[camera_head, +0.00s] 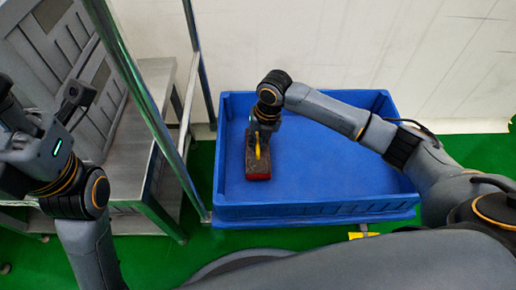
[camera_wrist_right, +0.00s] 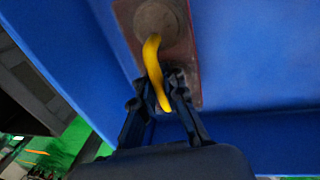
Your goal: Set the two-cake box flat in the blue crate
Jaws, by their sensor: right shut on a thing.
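The two-cake box (camera_head: 258,163) is a small dark-topped box with a red side and a yellow strap. It is inside the blue crate (camera_head: 330,210), toward its left side. In the right wrist view the box (camera_wrist_right: 184,62) shows a round brownish cake under the strap. My right gripper (camera_wrist_right: 163,88) is shut on the yellow strap, above the box. The box looks about level, but I cannot tell whether it touches the crate floor. My left gripper (camera_head: 42,92) is open and empty at the far left, away from the crate.
A white wall (camera_head: 330,45) runs behind the crate. The crate floor right of the box is clear. The floor is green.

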